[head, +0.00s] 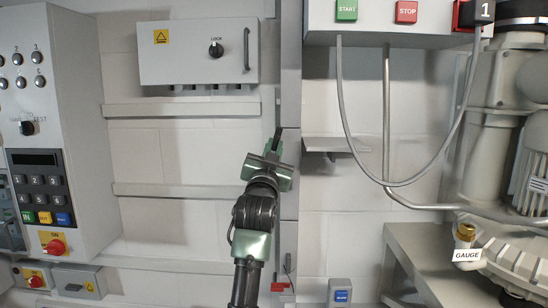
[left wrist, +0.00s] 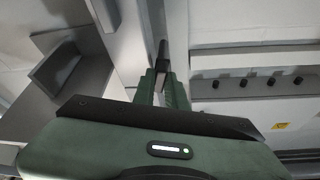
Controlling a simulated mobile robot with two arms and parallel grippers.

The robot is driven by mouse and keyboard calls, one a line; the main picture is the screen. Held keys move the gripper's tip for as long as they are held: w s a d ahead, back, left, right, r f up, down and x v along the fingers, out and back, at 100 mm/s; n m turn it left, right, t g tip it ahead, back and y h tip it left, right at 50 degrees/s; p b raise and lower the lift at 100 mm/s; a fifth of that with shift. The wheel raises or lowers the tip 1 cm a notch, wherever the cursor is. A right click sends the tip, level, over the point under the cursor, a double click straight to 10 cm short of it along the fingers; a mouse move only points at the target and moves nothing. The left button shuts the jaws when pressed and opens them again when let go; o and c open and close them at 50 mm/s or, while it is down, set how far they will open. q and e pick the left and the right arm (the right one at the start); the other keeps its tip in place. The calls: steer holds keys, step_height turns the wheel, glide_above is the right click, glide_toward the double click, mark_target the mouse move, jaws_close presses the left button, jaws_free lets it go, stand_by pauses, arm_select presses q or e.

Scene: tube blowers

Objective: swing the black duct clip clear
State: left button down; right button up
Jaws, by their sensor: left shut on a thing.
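My left gripper (head: 274,148) reaches up in front of the grey vertical duct (head: 290,100) on the wall. It is shut on the black duct clip (head: 277,136), which shows as a thin dark piece at its fingertips. In the left wrist view the green fingers of the gripper (left wrist: 162,78) close on the clip, and its dark end (left wrist: 162,50) sticks out beyond them against the duct. The gripped part of the clip is hidden, and I cannot tell how it sits on the duct. My right gripper is not in view.
A grey box with a LOCK knob (head: 200,52) is at upper left of the duct, with horizontal rails (head: 185,108) below. A small shelf (head: 330,144) and hanging grey cables (head: 342,90) are to the right. A control panel (head: 75,120) stands at far left.

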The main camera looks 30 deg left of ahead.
arm_select(q)
steer(key=shift+w+f+n+g+y+b, duration=0.2)
steer(key=shift+n+y+b, duration=0.3)
steer(key=shift+n, duration=0.65)
steer(key=shift+s+f+n+g+y+b, duration=0.1)
steer(key=shift+n+g+y+b, duration=0.2)
steer(key=shift+n+y, duration=0.6)
steer(key=shift+r+n, duration=0.1)
steer(key=shift+n, duration=0.45)
steer(key=c, duration=1.5)
jaws_free()
steer(key=shift+o, duration=0.3)
steer(key=shift+r, duration=0.1)
